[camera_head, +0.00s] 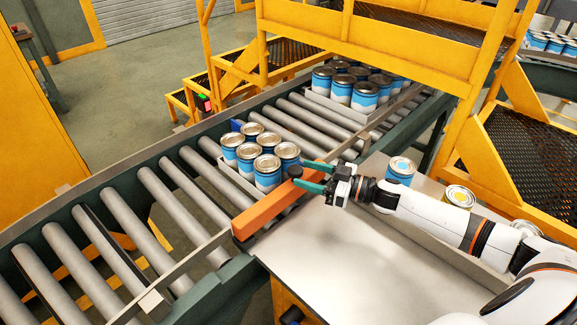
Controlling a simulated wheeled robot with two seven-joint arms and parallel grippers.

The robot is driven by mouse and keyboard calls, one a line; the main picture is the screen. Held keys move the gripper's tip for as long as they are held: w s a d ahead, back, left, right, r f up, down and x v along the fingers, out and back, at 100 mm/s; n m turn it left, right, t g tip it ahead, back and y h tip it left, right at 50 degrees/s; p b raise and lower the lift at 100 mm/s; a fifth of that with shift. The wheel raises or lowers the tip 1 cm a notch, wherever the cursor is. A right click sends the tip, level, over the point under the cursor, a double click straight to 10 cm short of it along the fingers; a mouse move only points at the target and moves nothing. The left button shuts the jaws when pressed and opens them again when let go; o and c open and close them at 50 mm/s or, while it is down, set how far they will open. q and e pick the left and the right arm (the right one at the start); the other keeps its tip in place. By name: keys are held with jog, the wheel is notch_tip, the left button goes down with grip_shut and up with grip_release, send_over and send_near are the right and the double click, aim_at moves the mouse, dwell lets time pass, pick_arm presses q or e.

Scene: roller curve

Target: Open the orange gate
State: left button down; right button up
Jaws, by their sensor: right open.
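The orange gate (264,211) is a straight bar lying across the near rail side of the roller conveyor, next to a tray of cans. A dark round knob (295,172) stands on its far right end. My right gripper (306,177) has green fingers, one on each side of the knob end. The fingers are spread apart. I cannot tell whether they touch the knob. My left gripper is not in view.
A tray with several blue-and-white cans (268,172) sits on the rollers right behind the gate. Another loaded tray (341,106) is farther along. A metal table (335,262) holds a few loose cans (400,170). Yellow stairs and railings (390,45) stand behind. The near left rollers (112,250) are empty.

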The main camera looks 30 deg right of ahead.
aim_at(289, 169)
jog(key=x, duration=0.4)
jog(key=shift+w+p, duration=0.4)
jog(key=shift+w+a+f, duration=0.1)
jog(key=shift+w+a, duration=0.25)
jog(key=shift+a, duration=0.15)
grip_shut()
